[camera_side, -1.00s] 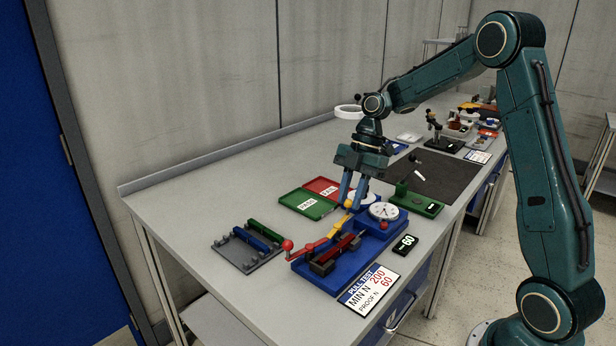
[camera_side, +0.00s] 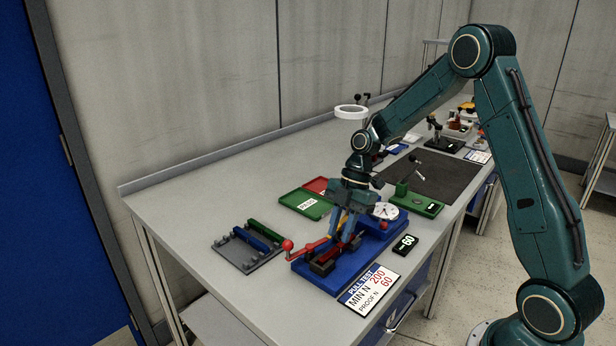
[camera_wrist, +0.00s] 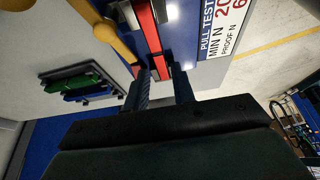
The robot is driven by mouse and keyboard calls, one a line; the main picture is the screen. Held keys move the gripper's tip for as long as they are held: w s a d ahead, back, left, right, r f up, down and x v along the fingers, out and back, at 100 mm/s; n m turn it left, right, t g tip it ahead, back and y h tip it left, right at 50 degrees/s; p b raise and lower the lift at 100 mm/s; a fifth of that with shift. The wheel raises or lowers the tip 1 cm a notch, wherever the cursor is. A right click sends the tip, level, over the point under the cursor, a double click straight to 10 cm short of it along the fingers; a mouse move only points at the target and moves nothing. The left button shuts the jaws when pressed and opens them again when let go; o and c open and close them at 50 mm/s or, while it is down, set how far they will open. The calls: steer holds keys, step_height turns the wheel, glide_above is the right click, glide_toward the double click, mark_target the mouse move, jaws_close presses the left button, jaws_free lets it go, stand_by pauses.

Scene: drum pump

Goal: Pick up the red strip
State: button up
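The red strip (camera_wrist: 147,30) lies lengthwise in the blue pull-test fixture (camera_side: 315,284), between dark clamp blocks (camera_side: 322,266). In the side view my gripper and its fingers hide much of the strip. My gripper (camera_wrist: 160,82) points down over the fixture. In the wrist view its two fingers stand apart, one on each side of the strip's line, with a gap between them. I cannot tell how far the fingertips reach below the strip's top.
A lever with a red ball (camera_side: 288,245) sticks out on the fixture's left, close to my fingers. A dial gauge (camera_side: 385,211) stands behind. A rack (camera_side: 249,248) with green and blue strips is at left. A green tray (camera_side: 304,204) and a small display (camera_side: 404,245) flank the fixture.

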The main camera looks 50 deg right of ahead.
mark_target(334, 250)
steer(key=shift+x, duration=2.1)
